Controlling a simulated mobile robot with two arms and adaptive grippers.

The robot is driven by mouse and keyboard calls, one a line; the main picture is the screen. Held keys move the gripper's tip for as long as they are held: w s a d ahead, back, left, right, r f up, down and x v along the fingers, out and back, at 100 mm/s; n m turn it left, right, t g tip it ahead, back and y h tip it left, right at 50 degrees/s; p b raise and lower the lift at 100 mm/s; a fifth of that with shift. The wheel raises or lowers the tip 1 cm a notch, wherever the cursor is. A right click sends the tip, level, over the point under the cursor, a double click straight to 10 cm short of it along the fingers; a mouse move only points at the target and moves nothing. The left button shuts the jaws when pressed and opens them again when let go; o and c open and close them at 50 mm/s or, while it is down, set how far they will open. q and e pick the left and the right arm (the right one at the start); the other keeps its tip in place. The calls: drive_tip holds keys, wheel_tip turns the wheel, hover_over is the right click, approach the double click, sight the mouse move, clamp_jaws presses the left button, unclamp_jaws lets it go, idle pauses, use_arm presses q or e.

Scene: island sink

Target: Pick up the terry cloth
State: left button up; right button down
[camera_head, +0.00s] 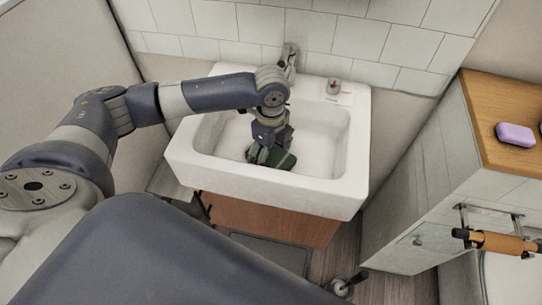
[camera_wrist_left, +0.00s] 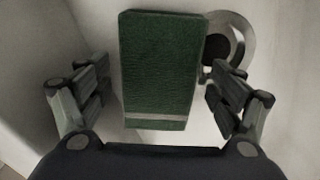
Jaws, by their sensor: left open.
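The green terry cloth (camera_wrist_left: 160,70) lies in the white sink (camera_head: 352,165), a folded rectangle with a pale stripe near one end. In the head view the cloth (camera_head: 284,161) shows partly behind my left gripper (camera_head: 264,152), which reaches down into the basin. In the left wrist view my left gripper (camera_wrist_left: 153,98) is open, with one finger on each side of the cloth. There is a gap between each finger and the cloth. My right gripper is not in view.
A faucet (camera_head: 289,60) stands at the sink's back, close behind my left arm. A small item (camera_head: 334,87) sits on the back right rim. The drain (camera_wrist_left: 228,40) is beside the cloth. A purple soap bar (camera_head: 515,134) lies on the wooden counter (camera_head: 500,95) at right.

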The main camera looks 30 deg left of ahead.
use_arm(q)
drive_tip(key=c, duration=1.2)
drive_tip(key=shift+r, duration=0.1)
